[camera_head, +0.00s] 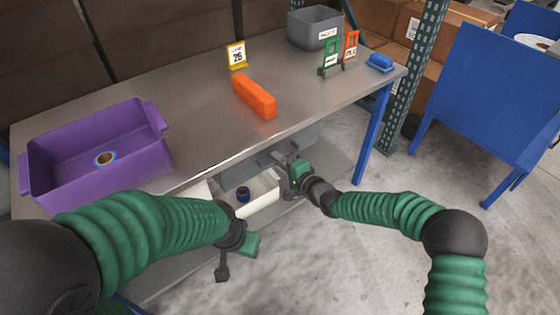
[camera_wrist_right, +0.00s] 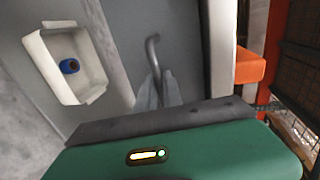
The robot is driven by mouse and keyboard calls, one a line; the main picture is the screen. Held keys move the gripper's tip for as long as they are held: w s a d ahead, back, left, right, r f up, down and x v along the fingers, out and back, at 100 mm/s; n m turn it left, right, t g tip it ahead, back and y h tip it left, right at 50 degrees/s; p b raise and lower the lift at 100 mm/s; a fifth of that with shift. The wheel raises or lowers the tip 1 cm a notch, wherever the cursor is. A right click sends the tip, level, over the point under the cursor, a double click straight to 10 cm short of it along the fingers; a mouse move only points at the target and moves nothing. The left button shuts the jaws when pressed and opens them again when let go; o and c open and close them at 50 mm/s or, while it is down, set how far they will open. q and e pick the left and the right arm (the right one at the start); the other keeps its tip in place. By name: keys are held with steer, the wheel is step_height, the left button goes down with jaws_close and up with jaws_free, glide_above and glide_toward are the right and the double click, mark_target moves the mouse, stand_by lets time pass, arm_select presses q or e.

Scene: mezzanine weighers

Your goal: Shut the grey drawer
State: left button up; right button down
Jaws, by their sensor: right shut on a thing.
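The grey drawer (camera_head: 241,175) is under the metal table, with its grey front facing the floor side. In the right wrist view its front (camera_wrist_right: 196,45) fills the middle and carries a bent metal handle (camera_wrist_right: 153,52). My right gripper (camera_head: 287,170) is at the drawer's handle and shut on it; the fingers also show in the wrist view (camera_wrist_right: 158,90). I cannot tell how far the drawer stands out. My left gripper (camera_head: 230,262) hangs in front of the table, apart from the drawer; its finger opening is unclear.
A white tray (camera_head: 265,202) holding a dark blue roll (camera_head: 243,194) is below the drawer. On the table (camera_head: 200,110) are a purple crate (camera_head: 100,180), an orange block (camera_head: 254,96) and a grey bin (camera_head: 300,32). A blue table leg (camera_head: 373,135) stands right of my right gripper.

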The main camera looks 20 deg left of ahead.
steer(key=shift+f, duration=0.15)
steer(key=c, duration=1.5)
jaws_free()
steer(key=shift+a, duration=0.15)
steer(key=shift+w, duration=0.1)
steer(key=shift+w+r, duration=0.1)
steer(key=shift+r, duration=0.2)
steer(key=shift+d+r, duration=0.1)
steer(key=shift+d, duration=0.15)
steer(key=f+p+v, duration=0.1)
steer(key=p+v, duration=0.4)
steer(key=v, duration=1.1)
steer(key=shift+s, duration=0.4)
steer(key=shift+d+r, duration=0.1)
